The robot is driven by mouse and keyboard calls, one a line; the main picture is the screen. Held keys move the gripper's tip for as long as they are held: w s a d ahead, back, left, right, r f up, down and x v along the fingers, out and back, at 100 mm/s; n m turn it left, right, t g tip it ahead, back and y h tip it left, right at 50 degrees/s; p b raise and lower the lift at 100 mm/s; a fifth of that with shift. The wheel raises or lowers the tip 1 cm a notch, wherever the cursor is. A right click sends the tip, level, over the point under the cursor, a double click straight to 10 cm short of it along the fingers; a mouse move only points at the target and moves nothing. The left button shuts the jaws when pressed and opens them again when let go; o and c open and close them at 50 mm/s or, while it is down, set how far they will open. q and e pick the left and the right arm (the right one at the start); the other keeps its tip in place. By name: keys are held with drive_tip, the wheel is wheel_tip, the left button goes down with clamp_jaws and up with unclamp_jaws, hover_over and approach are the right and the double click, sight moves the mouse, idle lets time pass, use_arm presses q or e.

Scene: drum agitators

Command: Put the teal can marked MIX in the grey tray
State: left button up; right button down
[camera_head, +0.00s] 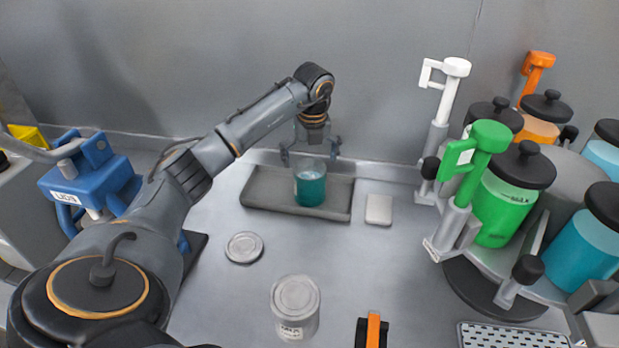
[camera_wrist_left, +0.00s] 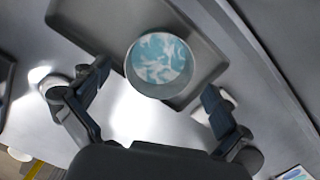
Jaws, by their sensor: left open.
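The teal can (camera_head: 310,184) stands upright in the grey tray (camera_head: 262,203), right of the tray's middle. Its marking cannot be read. In the left wrist view the can (camera_wrist_left: 160,66) shows from above, open-topped with teal and white swirled contents, over the tray (camera_wrist_left: 90,22). My left gripper (camera_head: 312,150) points down over the can. Its fingers are spread and apart from the can, and it holds nothing. In the left wrist view the fingers (camera_wrist_left: 152,92) lie to both sides, nearer the camera than the can. My right gripper is not in view.
A pale square block (camera_head: 379,210) lies right of the tray. A round lid (camera_head: 244,247) and a grey can (camera_head: 295,307) stand in front. A carousel of coloured jars (camera_head: 498,208) fills the right; a blue device (camera_head: 88,180) is at left. The middle bench is mostly clear.

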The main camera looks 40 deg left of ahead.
use_arm(q)
drive_tip(key=shift+s+d+r+b, duration=0.1)
drive_tip(key=shift+d+r+b, duration=0.05)
drive_tip(key=shift+r, duration=0.9)
drive_tip(key=shift+s+d+r+b, duration=0.1)
drive_tip(key=shift+r+b, duration=0.05)
drive_tip(key=shift+r, duration=0.9)
drive_tip(key=shift+f, duration=0.1)
